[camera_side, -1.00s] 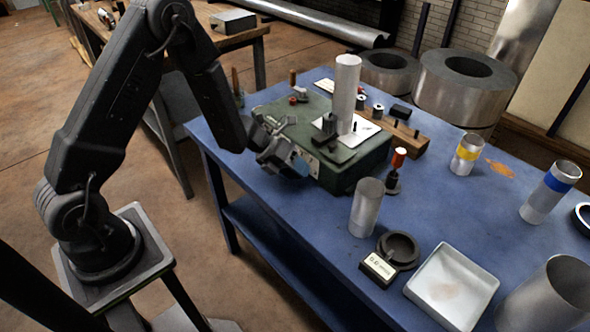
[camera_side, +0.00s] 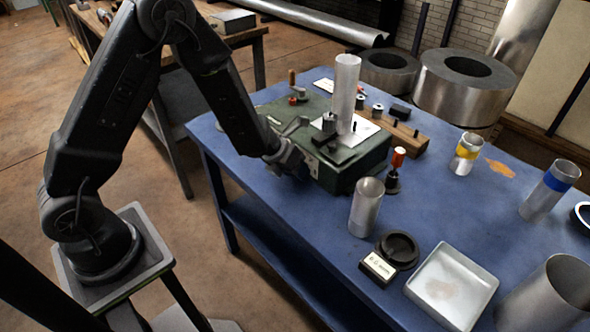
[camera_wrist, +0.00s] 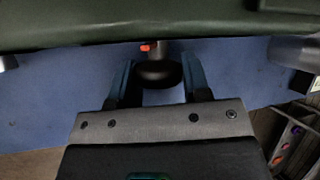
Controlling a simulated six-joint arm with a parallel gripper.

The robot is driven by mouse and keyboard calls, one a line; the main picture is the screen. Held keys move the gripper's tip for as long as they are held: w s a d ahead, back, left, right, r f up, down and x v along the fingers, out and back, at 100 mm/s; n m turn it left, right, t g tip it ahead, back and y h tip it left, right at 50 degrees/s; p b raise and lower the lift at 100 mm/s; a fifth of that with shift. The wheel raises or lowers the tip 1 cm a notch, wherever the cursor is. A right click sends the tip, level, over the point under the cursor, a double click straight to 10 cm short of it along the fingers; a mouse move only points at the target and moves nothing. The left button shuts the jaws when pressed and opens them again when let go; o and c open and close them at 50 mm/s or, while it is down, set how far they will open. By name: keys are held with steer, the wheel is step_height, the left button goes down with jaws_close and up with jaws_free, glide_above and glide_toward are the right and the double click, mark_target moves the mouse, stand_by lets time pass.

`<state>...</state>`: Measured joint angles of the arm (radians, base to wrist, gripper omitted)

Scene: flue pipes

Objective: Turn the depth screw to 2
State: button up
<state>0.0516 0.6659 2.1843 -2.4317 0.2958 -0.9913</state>
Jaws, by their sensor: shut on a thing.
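The green machine (camera_side: 355,170) stands on the blue table, with a pale upright pipe (camera_side: 346,90) on its top. My gripper (camera_side: 297,165) is at the machine's near left face in the side view. In the wrist view my gripper (camera_wrist: 158,82) has its two blue fingers on either side of a dark round knob (camera_wrist: 158,74), which I take to be the depth screw, and is shut on it. A small red mark (camera_wrist: 145,47) shows beside the knob's shaft, under the green edge (camera_wrist: 100,25). No scale numbers are readable, so the setting cannot be told.
Yellow-banded (camera_side: 467,153) and blue-banded (camera_side: 550,190) pipes stand farther right.

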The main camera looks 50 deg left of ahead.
stand_by(0.3)
steer(key=o, duration=0.6)
steer(key=shift+o, duration=0.2)
steer(key=v, duration=1.3)
steer(key=shift+s+r, duration=0.2)
steer(key=shift+r, duration=0.15)
